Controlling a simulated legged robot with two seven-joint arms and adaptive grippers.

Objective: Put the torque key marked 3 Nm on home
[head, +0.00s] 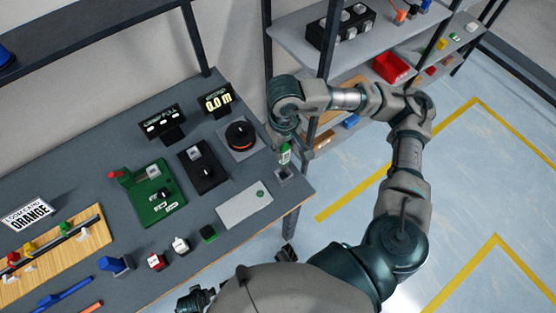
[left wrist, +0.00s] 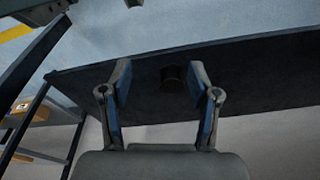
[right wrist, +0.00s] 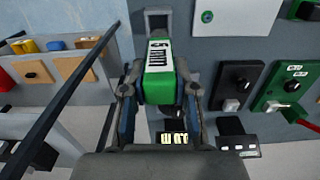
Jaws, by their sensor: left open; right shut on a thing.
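My right gripper (head: 284,145) is shut on a green block (right wrist: 160,85) with a white label. In the right wrist view the label seems to read "5 mm"; I cannot read 3 Nm on it. The green block (head: 285,154) hangs just above a small grey square holder (head: 283,174) at the table's right end. I cannot tell whether they touch. Small blocks in blue (head: 115,265), red (head: 156,261), white (head: 180,245) and green (head: 208,234) stand along the front edge; their marks are unreadable. No place marked home is readable. My left gripper (left wrist: 160,75) is open and empty.
A white plate (head: 245,205) with a green dot lies beside the grey holder. Behind are a black round dial (head: 240,136), a black switch box (head: 203,167), a green box (head: 153,195) and a display (head: 216,100). A shelf post stands behind the right arm.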

